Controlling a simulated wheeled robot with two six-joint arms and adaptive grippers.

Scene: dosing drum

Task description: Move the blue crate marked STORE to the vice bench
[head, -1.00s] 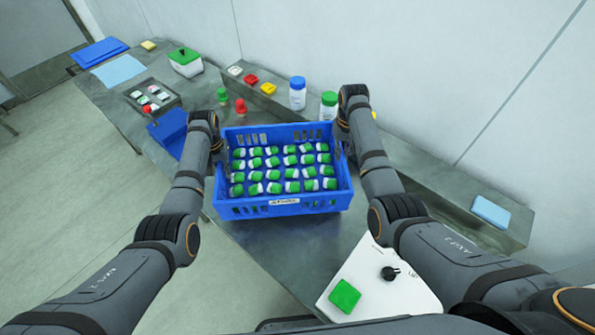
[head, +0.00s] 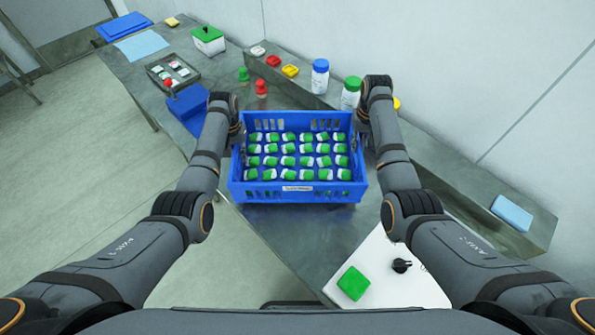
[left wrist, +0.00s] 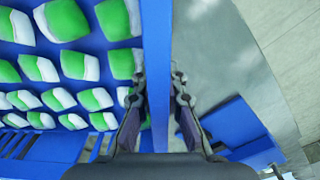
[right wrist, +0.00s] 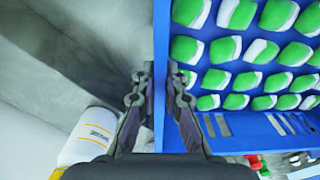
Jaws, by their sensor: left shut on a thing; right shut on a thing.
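The blue crate (head: 297,194) is in the middle of the head view, with a white label on its near wall too small to read. It holds several rows of green-and-white packs. My left gripper (head: 238,140) is shut on the crate's left wall; the left wrist view shows the wall (left wrist: 157,70) between its fingers. My right gripper (head: 358,135) is shut on the right wall, which also shows between the fingers in the right wrist view (right wrist: 162,60). The crate looks about level over the grey bench; I cannot tell whether it touches it. No vice shows.
The wall closes off the right; open floor lies left.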

